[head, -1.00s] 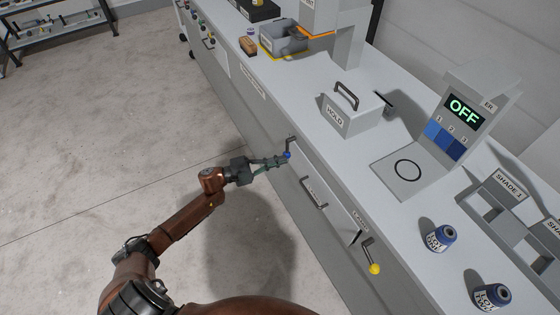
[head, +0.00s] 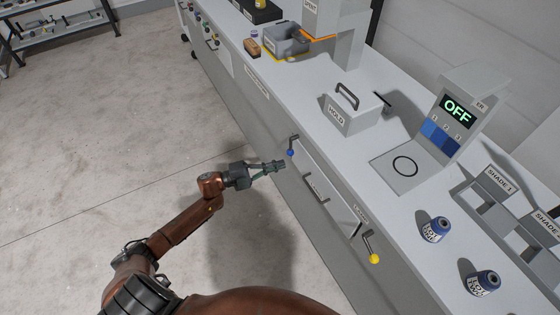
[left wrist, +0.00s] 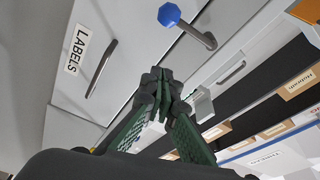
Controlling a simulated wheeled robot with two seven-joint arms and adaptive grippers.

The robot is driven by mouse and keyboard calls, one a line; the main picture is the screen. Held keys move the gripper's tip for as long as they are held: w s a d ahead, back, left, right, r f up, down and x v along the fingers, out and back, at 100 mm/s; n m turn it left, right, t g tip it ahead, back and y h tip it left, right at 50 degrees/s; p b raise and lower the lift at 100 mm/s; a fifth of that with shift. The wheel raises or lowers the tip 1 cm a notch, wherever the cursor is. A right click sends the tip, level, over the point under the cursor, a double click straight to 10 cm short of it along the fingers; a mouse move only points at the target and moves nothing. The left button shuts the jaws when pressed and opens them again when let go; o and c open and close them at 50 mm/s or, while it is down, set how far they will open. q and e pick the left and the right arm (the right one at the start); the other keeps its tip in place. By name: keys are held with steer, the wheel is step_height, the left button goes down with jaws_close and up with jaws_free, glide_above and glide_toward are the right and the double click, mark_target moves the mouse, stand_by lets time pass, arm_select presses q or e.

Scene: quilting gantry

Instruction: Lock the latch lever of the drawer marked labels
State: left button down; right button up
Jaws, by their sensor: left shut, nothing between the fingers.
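The drawer marked labels (left wrist: 62,98) shows its LABELS plate and bar handle in the left wrist view; in the head view its front (head: 326,180) is below the counter edge. Its latch lever has a blue knob (head: 291,152) and hangs roughly downward from its pivot at the drawer's left end; the knob also shows in the left wrist view (left wrist: 169,14). My left gripper (head: 281,164) is shut and empty, just below and left of the knob, apart from it. Its closed fingertips show in the left wrist view (left wrist: 158,80). My right gripper is out of view.
A second lever with a yellow knob (head: 375,258) sticks out right of the drawer. On the counter stand the HOLD box (head: 350,118), a device reading OFF (head: 457,112) and two blue-capped jars (head: 435,230).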

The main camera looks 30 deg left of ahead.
arm_select(q)
steer(key=v, duration=0.8)
steer(key=shift+w+f, duration=0.15)
steer(key=shift+f, duration=0.1)
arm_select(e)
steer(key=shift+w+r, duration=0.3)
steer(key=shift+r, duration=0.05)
arm_select(q)
steer(key=shift+f, duration=0.1)
